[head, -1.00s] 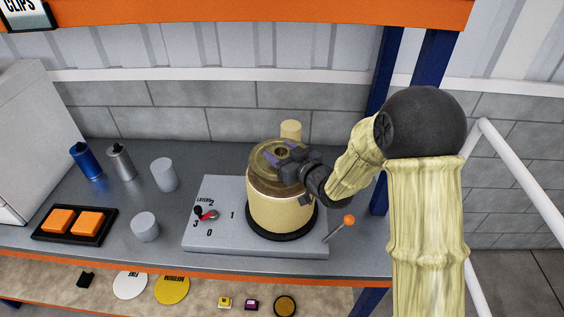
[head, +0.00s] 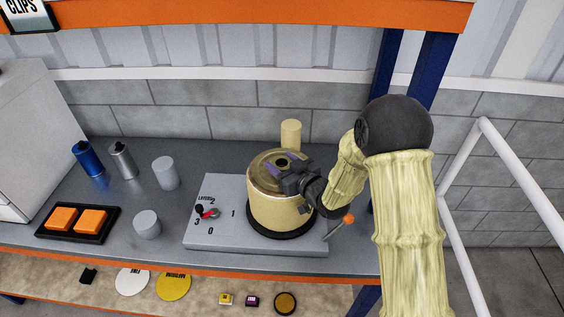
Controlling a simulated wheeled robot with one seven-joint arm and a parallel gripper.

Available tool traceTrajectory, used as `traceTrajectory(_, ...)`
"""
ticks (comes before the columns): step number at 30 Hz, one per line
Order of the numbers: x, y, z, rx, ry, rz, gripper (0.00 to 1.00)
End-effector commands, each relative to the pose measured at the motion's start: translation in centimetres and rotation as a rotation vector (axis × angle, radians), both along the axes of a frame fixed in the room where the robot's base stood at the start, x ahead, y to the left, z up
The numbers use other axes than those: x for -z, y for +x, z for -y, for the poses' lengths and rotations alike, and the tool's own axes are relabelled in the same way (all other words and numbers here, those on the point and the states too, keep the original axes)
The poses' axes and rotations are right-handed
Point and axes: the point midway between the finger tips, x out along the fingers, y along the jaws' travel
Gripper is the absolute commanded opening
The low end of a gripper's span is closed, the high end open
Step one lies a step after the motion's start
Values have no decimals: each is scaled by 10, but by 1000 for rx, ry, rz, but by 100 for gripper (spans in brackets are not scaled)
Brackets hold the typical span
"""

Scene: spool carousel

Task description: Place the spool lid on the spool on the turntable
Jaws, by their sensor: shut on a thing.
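The spool (head: 278,212) is a wide cream cylinder standing upright on the dark turntable (head: 257,230). The spool lid (head: 262,165) is a brassy, translucent disc with a central hole. It lies over the top of the spool, looking nearly level; I cannot tell whether it is fully seated. My gripper (head: 284,170) is shut on the spool lid at its right part, reaching in from the right. My gripper hides the lid's right edge and part of the spool's right rim.
The grey base (head: 210,240) has a red-marked dial (head: 208,214) and an orange-knobbed lever (head: 348,218) at right. A cream cylinder (head: 291,134) stands behind the spool. Grey cylinders (head: 166,173), blue and silver bottles, and a tray with orange blocks (head: 77,222) stand left.

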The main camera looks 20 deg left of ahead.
Motion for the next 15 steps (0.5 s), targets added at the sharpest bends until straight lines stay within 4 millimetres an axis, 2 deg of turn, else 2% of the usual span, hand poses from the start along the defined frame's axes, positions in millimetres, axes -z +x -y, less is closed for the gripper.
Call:
traceTrajectory(6, 2, 0, 0, 0, 3, 3, 11)
traceTrajectory(7, 2, 0, 0, 0, 0, 0, 58)
traceTrajectory(9, 2, 0, 0, 0, 0, 0, 72)
traceTrajectory(10, 2, 0, 0, 0, 0, 0, 74)
traceTrajectory(15, 2, 0, 0, 0, 0, 0, 74)
